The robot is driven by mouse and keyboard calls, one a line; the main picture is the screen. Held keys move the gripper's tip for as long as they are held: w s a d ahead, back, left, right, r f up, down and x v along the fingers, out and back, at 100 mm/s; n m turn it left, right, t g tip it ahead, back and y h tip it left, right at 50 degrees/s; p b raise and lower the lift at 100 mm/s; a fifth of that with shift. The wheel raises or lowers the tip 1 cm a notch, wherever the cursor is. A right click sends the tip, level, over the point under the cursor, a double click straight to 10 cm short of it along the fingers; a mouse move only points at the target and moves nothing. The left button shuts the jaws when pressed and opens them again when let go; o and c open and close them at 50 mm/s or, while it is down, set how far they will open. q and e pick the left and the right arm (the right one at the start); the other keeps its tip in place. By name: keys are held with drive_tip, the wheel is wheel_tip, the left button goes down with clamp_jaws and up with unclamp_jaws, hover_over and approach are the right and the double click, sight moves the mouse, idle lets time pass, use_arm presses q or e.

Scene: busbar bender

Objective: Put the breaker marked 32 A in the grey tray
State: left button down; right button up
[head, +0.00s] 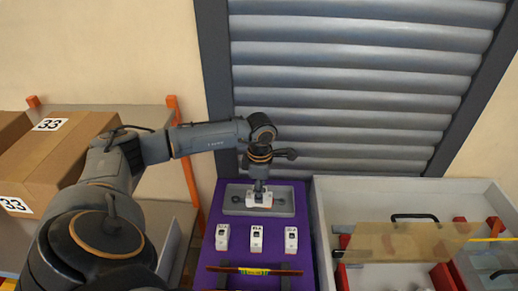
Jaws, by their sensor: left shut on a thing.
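My left gripper (260,189) points down at the grey tray (284,205) and is shut on a white breaker (258,203). The held breaker is over or inside the tray; I cannot tell whether it touches the tray floor. Its label is too small to read surely. Three more white breakers stand in a row in front of the tray: a left one (222,238), a middle one (256,240) and a right one (291,241). Their labels are also too small to read surely. My right gripper is not in view.
The tray and breakers are on a purple surface (211,263). A striped bar (255,270) lies across its front. A large pale bin (324,222) with a translucent amber sheet (395,243) stands at right. Cardboard boxes (60,155) sit on a shelf at left. A grey shutter (350,80) is behind.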

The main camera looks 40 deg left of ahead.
use_arm(q)
drive_tip(key=shift+n, duration=0.4)
drive_tip(key=w+a+f+b, duration=0.3)
drive_tip(key=f+b, duration=0.1)
drive_tip(key=b, duration=0.1)
drive_tip(key=w+a+f+b, duration=0.3)
drive_tip(key=w+f+b, duration=0.1)
drive_tip(key=f+b, duration=0.1)
drive_tip(key=w+a+f+b, duration=0.4)
drive_tip(key=b, duration=0.2)
drive_tip(key=shift+f, duration=0.2)
drive_tip(key=shift+r, duration=0.1)
drive_tip(key=shift+s, duration=0.1)
drive_tip(key=c, duration=0.9)
unclamp_jaws()
drive_tip(key=shift+f, duration=0.2)
drive_tip(key=shift+c, duration=0.2)
